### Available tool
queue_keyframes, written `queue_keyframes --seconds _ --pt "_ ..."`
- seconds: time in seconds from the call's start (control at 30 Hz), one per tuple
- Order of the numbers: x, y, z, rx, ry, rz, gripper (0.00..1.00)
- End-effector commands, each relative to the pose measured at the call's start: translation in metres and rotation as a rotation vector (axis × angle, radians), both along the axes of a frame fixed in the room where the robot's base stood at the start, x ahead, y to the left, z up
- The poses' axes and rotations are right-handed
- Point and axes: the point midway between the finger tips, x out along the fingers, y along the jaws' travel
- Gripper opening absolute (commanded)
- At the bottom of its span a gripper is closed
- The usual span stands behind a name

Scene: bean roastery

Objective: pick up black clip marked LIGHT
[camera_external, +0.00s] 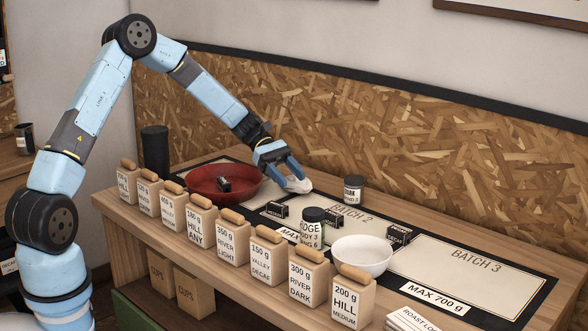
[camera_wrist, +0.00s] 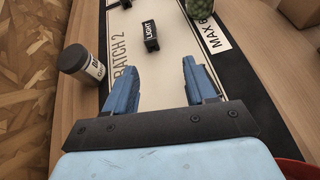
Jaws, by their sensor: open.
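The black clip marked LIGHT (camera_wrist: 151,37) stands on the pale Batch 2 mat (camera_wrist: 165,82), beyond my fingertips in the wrist view. In the external view it appears to be the clip (camera_external: 333,218) beside the dark-lidded front jar, though I cannot read its label there. My gripper (camera_external: 288,180) hangs above the mat, left of and behind that clip. In the wrist view my gripper (camera_wrist: 148,75) has its fingers spread wide, with nothing between them. The clip lies apart from both fingers.
Other black clips stand at the left (camera_external: 277,209) and right (camera_external: 399,234); one lies in the red bowl (camera_external: 238,192). A back jar (camera_external: 353,190), front jar (camera_external: 312,230) and white bowl (camera_external: 362,257) stand nearby. Labelled bags (camera_external: 250,244) line the front edge. Batch 3's mat (camera_external: 465,280) is clear.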

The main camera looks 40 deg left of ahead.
Motion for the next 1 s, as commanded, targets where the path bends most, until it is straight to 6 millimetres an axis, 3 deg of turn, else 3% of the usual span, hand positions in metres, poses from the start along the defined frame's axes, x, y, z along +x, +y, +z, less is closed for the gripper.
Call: queue_keyframes --seconds 0.27,0.7,1.0 --pt "0.017 -0.002 -0.017 -0.069 0.071 0.053 0.55" --pt "0.011 -0.064 -0.043 -0.07 0.072 0.051 0.55" --pt "0.01 -0.081 -0.05 -0.069 0.07 0.052 0.55"
